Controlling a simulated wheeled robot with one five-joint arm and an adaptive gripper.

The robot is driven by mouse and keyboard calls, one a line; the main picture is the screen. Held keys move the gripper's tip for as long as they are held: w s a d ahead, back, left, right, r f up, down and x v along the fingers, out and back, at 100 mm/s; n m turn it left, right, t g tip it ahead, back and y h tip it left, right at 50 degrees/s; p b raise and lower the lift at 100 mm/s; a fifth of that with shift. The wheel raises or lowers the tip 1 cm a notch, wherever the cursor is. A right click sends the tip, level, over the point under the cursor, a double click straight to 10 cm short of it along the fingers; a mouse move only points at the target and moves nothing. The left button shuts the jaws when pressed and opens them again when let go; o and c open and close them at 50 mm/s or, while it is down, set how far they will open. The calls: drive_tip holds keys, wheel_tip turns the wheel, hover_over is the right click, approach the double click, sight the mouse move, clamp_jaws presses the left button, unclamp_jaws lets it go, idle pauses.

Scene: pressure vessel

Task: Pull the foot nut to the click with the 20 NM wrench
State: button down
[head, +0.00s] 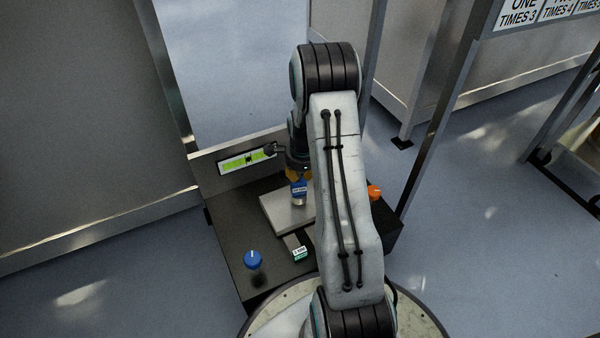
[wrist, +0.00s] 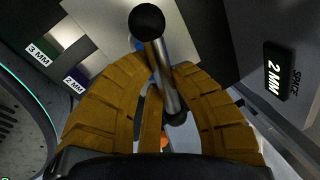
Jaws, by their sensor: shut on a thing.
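In the wrist view my gripper (wrist: 166,78) has its yellow fingers closed around a steel bar (wrist: 161,64) with black balls at its ends. In the head view my gripper (head: 292,174) points down over a grey plate (head: 279,214). Directly below the fingers is a steel cylinder with a blue label (head: 299,189), its writing too small to read. I cannot tell whether the bar and this cylinder are one tool. A black ball (head: 270,148) shows left of the gripper. The foot nut cannot be made out; my arm covers part of the plate.
A green scale panel (head: 246,160) stands behind the plate. A blue knob (head: 253,260) is at the front left of the dark bench (head: 232,233), an orange knob (head: 374,192) at the right. A black "2 MM" block (wrist: 272,72) shows in the wrist view. Metal posts stand at the right.

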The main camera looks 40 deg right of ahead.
drive_tip(key=shift+r, duration=0.25)
drive_tip(key=shift+w+d+p+v, duration=0.1)
drive_tip(key=shift+w+p+v, duration=0.15)
drive_tip(key=shift+p+v, duration=0.75)
drive_tip(key=shift+w+d+p+v, duration=0.2)
drive_tip(key=shift+p+v, duration=0.45)
drive_tip(key=shift+v, duration=0.5)
drive_tip(key=shift+w+d+p+v, duration=0.1)
drive_tip(key=shift+w+p+v, duration=0.15)
drive_tip(key=shift+p+v, duration=0.75)
drive_tip(key=shift+w+r, duration=0.1)
drive_tip(key=shift+r, duration=0.15)
